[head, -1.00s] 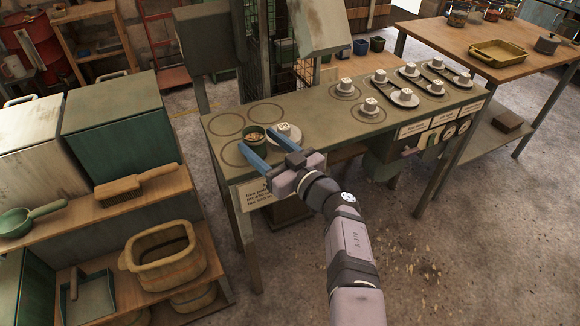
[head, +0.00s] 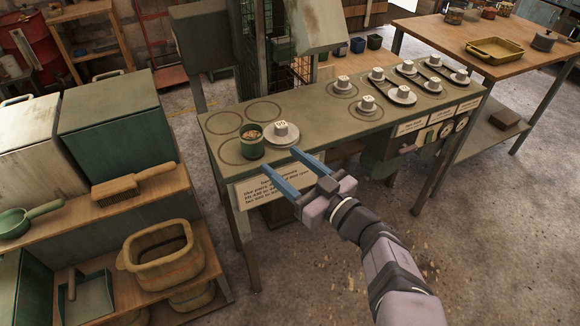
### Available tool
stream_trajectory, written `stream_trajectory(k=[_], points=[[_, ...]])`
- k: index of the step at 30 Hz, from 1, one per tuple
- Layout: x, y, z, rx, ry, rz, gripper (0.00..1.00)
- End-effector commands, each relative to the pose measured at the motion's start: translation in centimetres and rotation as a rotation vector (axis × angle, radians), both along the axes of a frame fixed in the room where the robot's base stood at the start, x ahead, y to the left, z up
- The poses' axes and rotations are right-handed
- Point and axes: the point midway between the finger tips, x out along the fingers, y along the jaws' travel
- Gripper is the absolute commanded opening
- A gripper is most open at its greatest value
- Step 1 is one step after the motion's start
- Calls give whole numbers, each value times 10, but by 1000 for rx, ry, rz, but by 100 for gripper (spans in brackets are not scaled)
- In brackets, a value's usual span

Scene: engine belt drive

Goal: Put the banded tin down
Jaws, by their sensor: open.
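The banded tin (head: 251,145) is a small green tin with an open top and brownish contents. It stands upright on the green workbench (head: 325,125), at the right part of a drawn ring near the bench's front left. My gripper (head: 286,160) is open and empty. Its blue fingers are to the right of the tin and nearer the front edge, apart from it. The tin's underside and the exact fit inside the ring cannot be seen.
A white-topped block on a round plate (head: 281,133) stands just right of the tin. Several similar plates with blocks stand farther right. Empty rings (head: 224,123) lie behind the tin. A sign (head: 268,188) hangs on the bench front below my gripper.

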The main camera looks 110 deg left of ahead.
Motion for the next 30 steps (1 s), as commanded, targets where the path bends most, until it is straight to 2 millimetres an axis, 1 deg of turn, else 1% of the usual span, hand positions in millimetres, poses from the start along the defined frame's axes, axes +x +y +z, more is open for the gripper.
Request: stream_trajectory(k=[4, 14, 17, 19, 20, 23, 24, 26, 27, 29, 30], points=[[7, -4, 0, 1, -1, 0, 56], [11, -5, 0, -1, -1, -5, 56], [25, 2, 1, -3, -5, -39, 56], [45, 11, 2, -6, -14, -90, 56], [57, 16, 3, -8, -20, -120, 56], [112, 35, 4, -24, -43, -254, 56], [141, 42, 4, -35, -56, -320, 56], [189, 51, 3, -55, -77, -431, 56], [225, 54, 2, -72, -91, -509, 56], [280, 55, 0, -102, -115, -630, 56], [317, 51, -2, -125, -131, -709, 56]])
